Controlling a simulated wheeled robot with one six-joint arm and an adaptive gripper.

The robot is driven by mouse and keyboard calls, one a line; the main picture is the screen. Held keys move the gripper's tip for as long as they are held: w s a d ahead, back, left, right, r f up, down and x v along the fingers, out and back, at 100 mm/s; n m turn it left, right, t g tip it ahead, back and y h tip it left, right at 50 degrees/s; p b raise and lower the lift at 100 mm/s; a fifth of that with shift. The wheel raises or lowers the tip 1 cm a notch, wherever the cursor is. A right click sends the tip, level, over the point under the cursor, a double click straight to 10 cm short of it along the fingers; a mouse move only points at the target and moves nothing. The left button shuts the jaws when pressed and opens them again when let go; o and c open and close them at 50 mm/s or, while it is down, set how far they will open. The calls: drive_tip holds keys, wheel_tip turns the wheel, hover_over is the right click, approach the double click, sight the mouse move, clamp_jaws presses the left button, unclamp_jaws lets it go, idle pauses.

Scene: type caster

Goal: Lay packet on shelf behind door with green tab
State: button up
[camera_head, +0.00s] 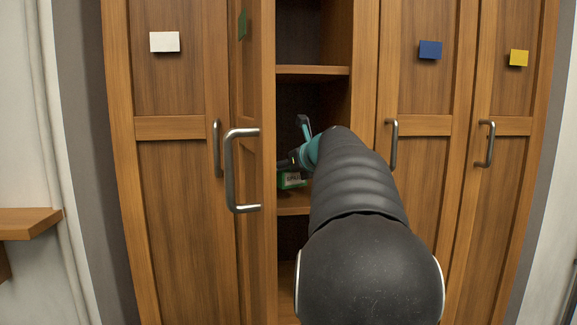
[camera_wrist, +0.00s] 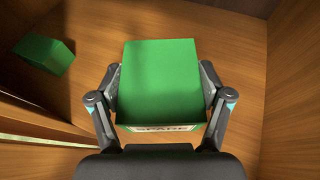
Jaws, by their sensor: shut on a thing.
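A green packet (camera_wrist: 160,80) with a white label reading "SPARE" is between the fingers of my gripper (camera_wrist: 160,70) in the wrist view. My gripper is shut on its sides. In the head view the packet (camera_head: 291,181) shows just above or at the middle shelf (camera_head: 293,206), partly hidden by my gripper (camera_head: 290,160) and arm. I cannot tell whether it touches the shelf. The door with the green tab (camera_head: 242,25) stands open, seen nearly edge-on, left of the opening.
A smaller green block (camera_wrist: 45,53) seems to lie on the wood at left in the wrist view. An upper shelf (camera_head: 312,71) is above my gripper. Doors with white (camera_head: 164,42), blue (camera_head: 430,50) and yellow (camera_head: 519,58) tabs are shut. The open door's handle (camera_head: 236,170) sticks out.

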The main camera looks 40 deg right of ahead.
sight(288, 180)
drive_tip(key=shift+f+b, duration=0.65)
drive_tip(key=shift+f, duration=1.15)
drive_tip(key=o, duration=1.8)
drive_tip(key=shift+f, duration=0.25)
drive_tip(key=shift+c, duration=0.2)
drive_tip(key=shift+r, duration=0.2)
drive_tip(key=v, duration=1.2)
